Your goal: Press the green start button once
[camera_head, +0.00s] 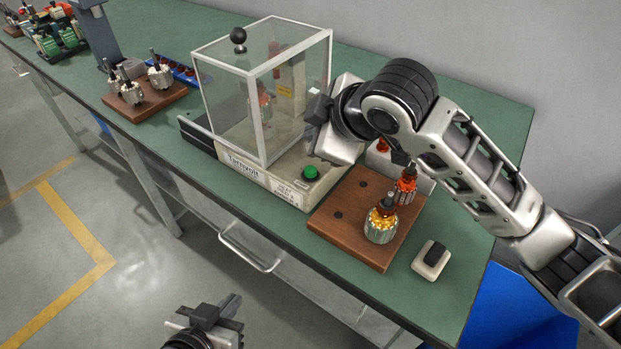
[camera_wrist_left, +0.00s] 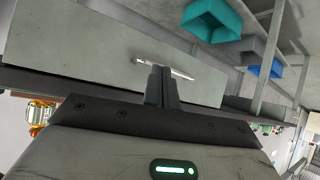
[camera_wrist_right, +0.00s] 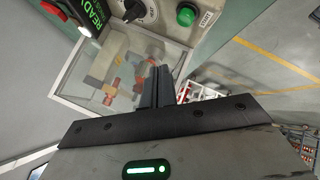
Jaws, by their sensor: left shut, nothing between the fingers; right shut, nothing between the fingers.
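The green start button (camera_head: 310,173) sits on the front right of the cream winding machine base (camera_head: 272,180). It also shows near the top of the right wrist view (camera_wrist_right: 187,14), beside a START label. My right gripper (camera_head: 318,108) is shut and empty, held beside the machine's clear guard, above and behind the button in the head view. Its fingers (camera_wrist_right: 158,86) are apart from the button. My left gripper (camera_head: 226,306) is shut and empty, low in front of the bench. In the left wrist view its fingers (camera_wrist_left: 161,86) are closed before the bench front.
The clear guard box (camera_head: 262,90) stands on the base. A wooden block (camera_head: 325,222) with armatures (camera_head: 381,224) is right of the button. A small black-topped switch (camera_head: 434,256) lies nearby. A dial (camera_wrist_right: 143,10) and lit READY display (camera_wrist_right: 92,14) adjoin the button.

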